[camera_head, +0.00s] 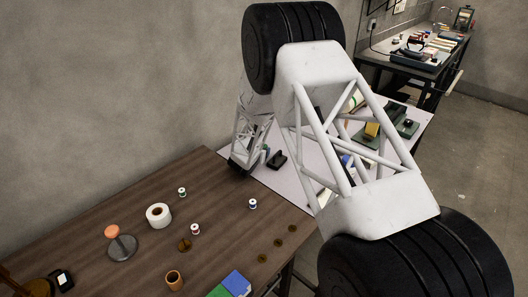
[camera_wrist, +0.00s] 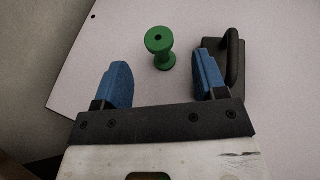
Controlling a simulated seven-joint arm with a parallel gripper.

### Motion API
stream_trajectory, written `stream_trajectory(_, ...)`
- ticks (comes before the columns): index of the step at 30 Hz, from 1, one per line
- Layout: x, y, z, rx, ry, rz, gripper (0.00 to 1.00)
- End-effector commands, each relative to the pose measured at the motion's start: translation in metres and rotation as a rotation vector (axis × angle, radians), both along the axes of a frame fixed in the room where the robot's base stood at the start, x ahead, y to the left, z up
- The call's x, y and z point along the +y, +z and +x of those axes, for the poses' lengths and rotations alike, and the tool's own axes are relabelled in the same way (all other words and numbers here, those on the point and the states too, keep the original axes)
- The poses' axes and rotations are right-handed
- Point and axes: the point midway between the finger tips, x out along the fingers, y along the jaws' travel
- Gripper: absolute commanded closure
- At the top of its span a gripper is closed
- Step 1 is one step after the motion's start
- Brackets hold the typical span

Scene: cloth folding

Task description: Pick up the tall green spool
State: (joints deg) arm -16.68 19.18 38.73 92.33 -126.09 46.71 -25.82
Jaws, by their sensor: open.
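The tall green spool (camera_wrist: 160,48) stands upright on the pale mat (camera_wrist: 95,45) in the wrist view. My gripper (camera_wrist: 163,75) is open, with one blue finger on each side of the picture. The spool shows between the two fingers and beyond their tips, with clear gaps on both sides; neither finger appears to touch it.
A black handled tool (camera_wrist: 236,55) stands close by my right finger; it also shows in the head view (camera_head: 277,160). Small thread spools (camera_head: 252,204), a white roll (camera_head: 158,215) and a brown cup (camera_head: 174,281) stand on the wooden table (camera_head: 120,265). The wall is close behind.

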Motion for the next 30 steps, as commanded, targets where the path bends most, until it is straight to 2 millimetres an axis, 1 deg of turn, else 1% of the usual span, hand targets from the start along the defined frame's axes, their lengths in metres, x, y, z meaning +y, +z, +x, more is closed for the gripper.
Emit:
stream_trajectory(8,-0.001,-0.001,0.001,0.0,-0.003,0.001,0.35)
stream_trajectory(20,-0.01,-0.009,0.021,-0.001,-0.004,0.001,0.35)
stream_trajectory(30,-0.01,-0.01,0.022,-0.001,-0.003,0.002,0.35)
